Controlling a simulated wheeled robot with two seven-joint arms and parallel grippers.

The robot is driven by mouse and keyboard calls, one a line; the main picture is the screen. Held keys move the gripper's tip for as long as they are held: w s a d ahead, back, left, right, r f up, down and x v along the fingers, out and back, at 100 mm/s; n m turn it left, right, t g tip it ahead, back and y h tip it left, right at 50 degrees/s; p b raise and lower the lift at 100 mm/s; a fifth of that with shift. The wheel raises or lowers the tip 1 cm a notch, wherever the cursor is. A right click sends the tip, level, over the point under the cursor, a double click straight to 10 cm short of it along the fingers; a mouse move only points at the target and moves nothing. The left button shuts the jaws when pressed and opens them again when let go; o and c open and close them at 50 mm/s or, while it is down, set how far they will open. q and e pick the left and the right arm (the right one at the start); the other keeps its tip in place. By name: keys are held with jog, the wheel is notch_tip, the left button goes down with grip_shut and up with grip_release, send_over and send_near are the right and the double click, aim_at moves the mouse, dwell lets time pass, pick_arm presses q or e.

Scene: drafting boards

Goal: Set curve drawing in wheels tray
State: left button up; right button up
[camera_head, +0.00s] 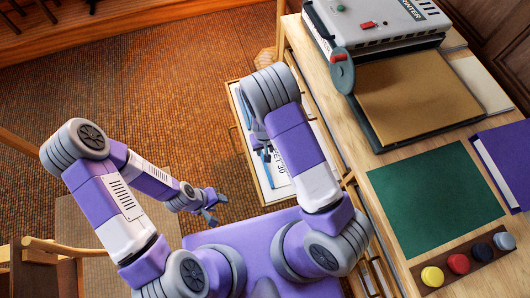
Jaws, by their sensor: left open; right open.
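A drawer (246,150) is pulled out from the left side of the wooden cabinet. White paper (279,176) with large dark lettering lies in it, partly hidden by my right arm; the lettering is too small and covered to read. I cannot tell whether this paper is the curve drawing or whether this drawer is the wheels tray. My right gripper (266,155) is open over the drawer, mostly hidden behind its own arm. My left gripper (213,207) is open and empty over the floor, left of the drawer.
On the cabinet top (380,229) are a grey printer-like machine (385,22), a brown board (418,95), a green mat (436,190), a purple folder (505,160) and several coloured round pieces (433,276). A wooden chair (45,248) stands at lower left. The carpet (130,80) is open.

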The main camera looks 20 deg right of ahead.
jog(key=s+d+f+m+y, duration=0.1)
jog(key=s+d+f, duration=0.15)
jog(key=s, duration=0.65)
jog(key=s+a+r+m+y, duration=0.1)
jog(key=s+a+m+y, duration=0.1)
jog(key=s+a, duration=0.3)
jog(key=shift+s+r+t+y, duration=0.3)
jog(key=shift+s+r+y, duration=0.05)
jog(key=shift+s+y, duration=0.3)
jog(key=shift+d+r+p, duration=0.1)
jog(key=shift+r+p, duration=0.55)
